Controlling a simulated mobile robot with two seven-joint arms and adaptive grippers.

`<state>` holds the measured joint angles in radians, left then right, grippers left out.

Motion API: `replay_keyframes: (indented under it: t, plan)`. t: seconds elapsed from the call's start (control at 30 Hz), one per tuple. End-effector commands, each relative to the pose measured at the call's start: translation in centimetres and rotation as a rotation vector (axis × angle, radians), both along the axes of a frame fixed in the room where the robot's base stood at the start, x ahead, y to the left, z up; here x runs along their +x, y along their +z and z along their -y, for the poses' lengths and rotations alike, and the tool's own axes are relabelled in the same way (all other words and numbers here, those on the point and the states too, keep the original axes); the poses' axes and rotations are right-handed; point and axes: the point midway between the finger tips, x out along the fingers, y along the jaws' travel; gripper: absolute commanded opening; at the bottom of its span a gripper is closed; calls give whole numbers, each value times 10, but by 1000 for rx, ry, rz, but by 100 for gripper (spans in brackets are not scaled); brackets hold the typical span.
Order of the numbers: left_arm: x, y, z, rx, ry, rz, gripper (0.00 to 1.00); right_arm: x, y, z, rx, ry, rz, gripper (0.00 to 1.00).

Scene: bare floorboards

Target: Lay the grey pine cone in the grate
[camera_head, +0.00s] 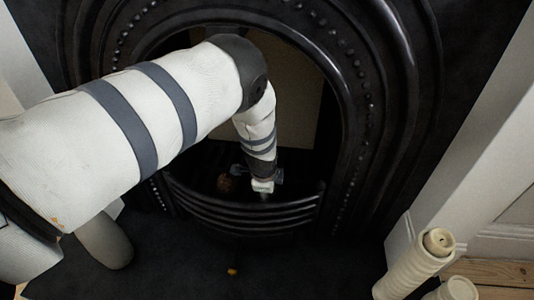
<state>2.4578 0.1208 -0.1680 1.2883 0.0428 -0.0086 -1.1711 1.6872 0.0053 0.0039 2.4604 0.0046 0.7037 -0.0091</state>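No clearly grey pine cone can be made out. My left arm reaches in from the left and down into the fireplace opening. My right gripper is out of view.
The black arched fireplace surround (365,120) closes in on both sides of the opening. A small orange thing (232,271) lies on the dark hearth (300,270). Cream ribbed cylinders (410,270) stand at lower right, beside a white frame (470,140).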

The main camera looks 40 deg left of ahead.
Motion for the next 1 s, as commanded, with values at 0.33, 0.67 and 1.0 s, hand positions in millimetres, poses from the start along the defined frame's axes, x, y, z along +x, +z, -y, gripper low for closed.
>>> replay_keyframes:
  t: [0.33,0.67,1.0]
  plan:
    - [0,-7,0,-1,0,-1,28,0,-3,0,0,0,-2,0]
    - [0,-11,0,-1,1,-1,58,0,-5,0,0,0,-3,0]
    - [0,-10,0,0,0,0,68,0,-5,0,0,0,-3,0]
